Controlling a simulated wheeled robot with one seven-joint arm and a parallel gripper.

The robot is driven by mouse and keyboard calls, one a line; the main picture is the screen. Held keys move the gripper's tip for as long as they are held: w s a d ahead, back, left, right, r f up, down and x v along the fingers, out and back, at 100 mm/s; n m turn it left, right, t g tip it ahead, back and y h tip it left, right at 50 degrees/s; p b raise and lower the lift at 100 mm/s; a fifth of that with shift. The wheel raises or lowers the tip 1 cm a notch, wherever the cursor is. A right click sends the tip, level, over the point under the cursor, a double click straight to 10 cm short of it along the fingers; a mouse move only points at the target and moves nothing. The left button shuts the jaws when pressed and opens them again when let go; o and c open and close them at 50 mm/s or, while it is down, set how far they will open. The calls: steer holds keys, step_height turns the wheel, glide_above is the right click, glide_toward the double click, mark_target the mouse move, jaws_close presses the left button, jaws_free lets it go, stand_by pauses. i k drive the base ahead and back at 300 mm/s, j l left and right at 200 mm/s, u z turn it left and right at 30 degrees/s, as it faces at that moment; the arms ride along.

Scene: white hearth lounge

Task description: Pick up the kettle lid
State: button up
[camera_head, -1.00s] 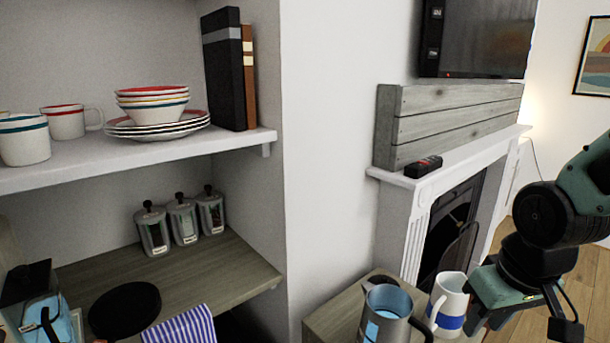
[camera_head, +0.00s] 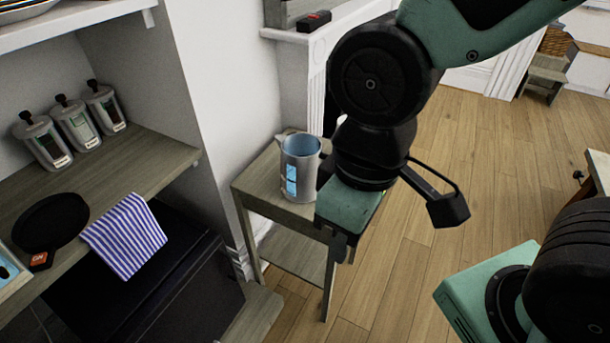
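A grey metal kettle (camera_head: 301,168) with a blue water window stands upright on a small wooden side table (camera_head: 262,194). Its top looks open, with no lid on it. I cannot make out a separate kettle lid; my arm hides part of the table. My gripper (camera_head: 338,246) hangs in front of the table, just right of and nearer than the kettle. Its fingers are too poorly seen to tell open from shut. A round black disc (camera_head: 48,222) with an orange switch, perhaps the kettle's base, lies on the wooden counter at the left.
A striped cloth (camera_head: 126,238) hangs over the counter edge (camera_head: 168,170). Several lidded jars (camera_head: 76,124) stand at the counter's back. A dark cabinet (camera_head: 165,285) is below. A mantel with a small black object (camera_head: 313,21) is behind. Wooden floor (camera_head: 480,205) is open at right.

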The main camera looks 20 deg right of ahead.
mark_target(302, 154)
steer(key=k+j, duration=0.1)
steer(key=i+l, duration=0.1)
steer(key=i, duration=0.25)
steer(key=i+l, duration=0.1)
steer(key=i, duration=0.3)
steer(key=l+u, duration=0.7)
steer(key=i+l, duration=0.05)
steer(key=l, duration=0.05)
